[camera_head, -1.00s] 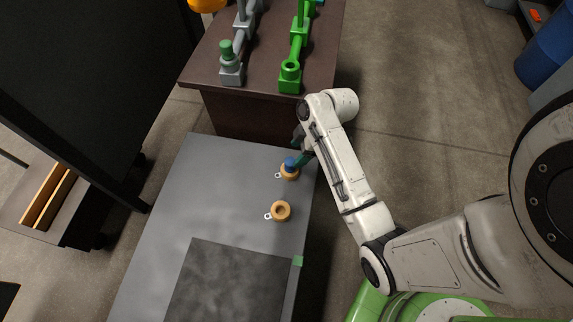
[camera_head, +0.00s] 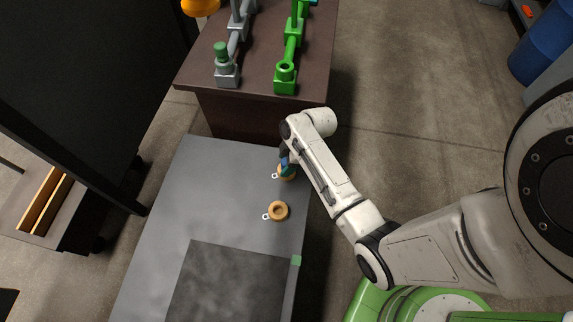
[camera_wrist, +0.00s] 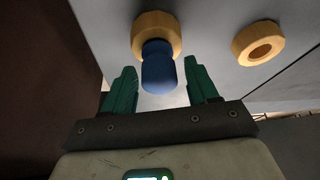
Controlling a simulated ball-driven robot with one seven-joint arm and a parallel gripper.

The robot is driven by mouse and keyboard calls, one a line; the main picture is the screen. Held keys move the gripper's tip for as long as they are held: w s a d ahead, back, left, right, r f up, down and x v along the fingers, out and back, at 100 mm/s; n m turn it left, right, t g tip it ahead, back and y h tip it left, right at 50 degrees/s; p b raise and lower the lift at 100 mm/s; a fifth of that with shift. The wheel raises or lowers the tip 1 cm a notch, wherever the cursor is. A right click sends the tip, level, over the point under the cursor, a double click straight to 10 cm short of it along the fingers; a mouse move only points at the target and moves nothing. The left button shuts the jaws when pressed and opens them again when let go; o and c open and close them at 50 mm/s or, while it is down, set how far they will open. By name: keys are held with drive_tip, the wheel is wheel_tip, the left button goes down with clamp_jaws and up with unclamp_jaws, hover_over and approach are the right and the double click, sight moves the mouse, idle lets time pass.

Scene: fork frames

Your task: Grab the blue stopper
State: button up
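The blue stopper (camera_wrist: 158,70) stands in a tan ring holder (camera_wrist: 155,24) on the grey table (camera_head: 222,180). In the head view the stopper (camera_head: 284,163) is mostly hidden behind my arm's end, above its ring (camera_head: 287,175). My gripper (camera_wrist: 157,82) has two teal fingers, spread apart, one on each side of the stopper in the wrist view. Gaps show between the fingers and the stopper, so it is not held. My gripper (camera_head: 286,168) shows only in part in the head view.
A second, empty tan ring (camera_head: 278,211) sits nearby; it also shows in the wrist view (camera_wrist: 258,42). A brown table (camera_head: 255,85) behind carries a grey fixture with a green stopper (camera_head: 221,50) and a green fixture (camera_head: 286,70). The grey table's left side is clear.

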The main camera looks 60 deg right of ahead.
drive_tip(key=c, duration=0.9)
drive_tip(key=shift+r, duration=0.15)
